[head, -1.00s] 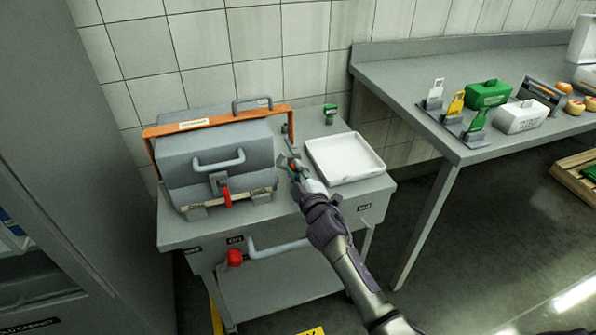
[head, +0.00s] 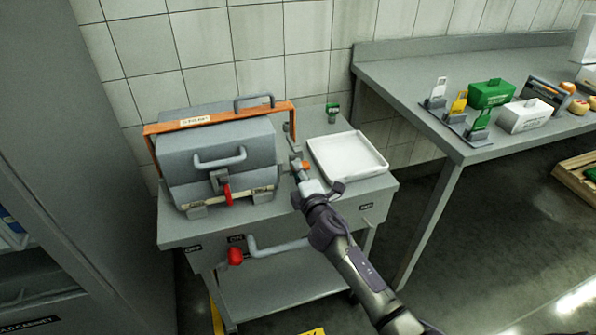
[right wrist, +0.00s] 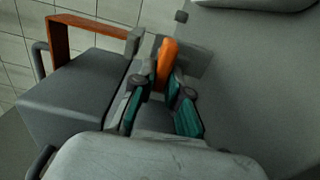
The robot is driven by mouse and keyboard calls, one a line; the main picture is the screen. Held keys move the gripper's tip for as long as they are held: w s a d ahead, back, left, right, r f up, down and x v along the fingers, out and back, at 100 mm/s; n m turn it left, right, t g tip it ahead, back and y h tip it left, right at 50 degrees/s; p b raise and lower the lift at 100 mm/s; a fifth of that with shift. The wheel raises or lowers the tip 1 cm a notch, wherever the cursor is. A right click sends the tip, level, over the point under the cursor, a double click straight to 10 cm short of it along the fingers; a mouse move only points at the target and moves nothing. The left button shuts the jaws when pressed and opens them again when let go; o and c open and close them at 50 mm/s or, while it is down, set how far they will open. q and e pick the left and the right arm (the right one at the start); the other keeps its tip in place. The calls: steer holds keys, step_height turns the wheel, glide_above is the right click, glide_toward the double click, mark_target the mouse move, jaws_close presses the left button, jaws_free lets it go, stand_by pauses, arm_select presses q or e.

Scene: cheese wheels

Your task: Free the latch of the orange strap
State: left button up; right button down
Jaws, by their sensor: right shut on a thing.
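The orange strap (head: 220,117) lies across the top of a grey lidded machine (head: 215,158); it also shows in the right wrist view (right wrist: 62,38). Its right end comes down beside a grey bracket. The orange latch handle (right wrist: 166,62) stands between my right gripper's teal-padded fingers (right wrist: 160,105). In the head view my right gripper (head: 301,172) is at the machine's right side, shut on this handle, with an orange bit (head: 305,164) showing at its tip. The latch's base is partly hidden by the fingers. My left gripper is out of view.
A white tray (head: 381,168) lies close right of my right gripper on the grey cart (head: 190,233). A red-knobbed lever (head: 236,256) is on the cart's front. A long table (head: 400,72) with green and white boxes stands at right.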

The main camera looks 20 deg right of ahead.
steer(key=shift+f, duration=0.1)
stand_by(0.3)
steer(key=c, duration=1.2)
jaws_free()
steer(key=shift+o, duration=0.2)
steer(key=s, duration=1.2)
steer(key=shift+d, duration=0.2)
